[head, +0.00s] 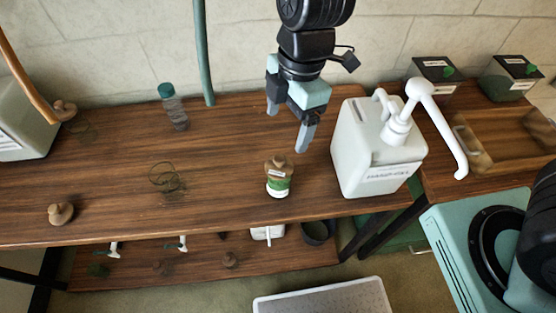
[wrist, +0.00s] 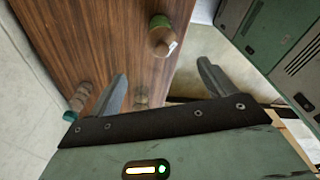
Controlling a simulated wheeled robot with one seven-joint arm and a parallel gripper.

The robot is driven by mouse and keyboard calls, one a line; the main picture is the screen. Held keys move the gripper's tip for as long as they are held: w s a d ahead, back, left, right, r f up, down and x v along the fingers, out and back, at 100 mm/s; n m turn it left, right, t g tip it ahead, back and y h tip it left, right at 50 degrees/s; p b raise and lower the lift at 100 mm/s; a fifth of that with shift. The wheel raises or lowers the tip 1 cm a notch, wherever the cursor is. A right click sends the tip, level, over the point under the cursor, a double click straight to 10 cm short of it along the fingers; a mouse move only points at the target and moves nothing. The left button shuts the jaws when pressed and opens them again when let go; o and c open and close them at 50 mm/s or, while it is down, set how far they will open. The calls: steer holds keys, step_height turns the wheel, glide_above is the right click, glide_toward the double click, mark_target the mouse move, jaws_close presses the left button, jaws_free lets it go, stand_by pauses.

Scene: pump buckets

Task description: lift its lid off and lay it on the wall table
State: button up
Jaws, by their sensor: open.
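A white pump container (head: 350,150) with a spout stands at the right end of the wooden wall table (head: 110,185). A small jar (head: 278,184) with a brown lid (head: 280,163) and a green-and-white label stands upright left of it. My gripper (head: 289,122) is open and empty above the table, behind the jar and left of the pump container. In the wrist view, my gripper (wrist: 162,84) has its fingers spread, with a brown-topped object (wrist: 162,40) beyond them. Which object the lid belongs to cannot be told.
A clear bottle (head: 173,108) with a green cap stands at the back. A brown knob (head: 61,213) and twine (head: 163,178) lie to the left. Black-lidded boxes (head: 435,72) and a wooden tray (head: 490,140) are on the right. The table's front middle is clear.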

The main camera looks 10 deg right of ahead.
mark_target(280, 157)
steer(key=f, duration=0.5)
steer(key=shift+s+a+f, duration=0.2)
steer(key=shift+a+f, duration=0.1)
steer(key=shift+a, duration=0.05)
steer(key=shift+s+a+f+p, duration=0.1)
steer(key=shift+a+f+p, duration=0.05)
steer(key=shift+f, duration=0.7)
steer(key=shift+s+a+f+p, duration=0.15)
steer(key=shift+f, duration=0.7)
steer(key=shift+s+a+f+p, duration=0.1)
steer(key=shift+a+f+p, duration=0.05)
steer(key=shift+f, duration=0.7)
steer(key=c, duration=1.1)
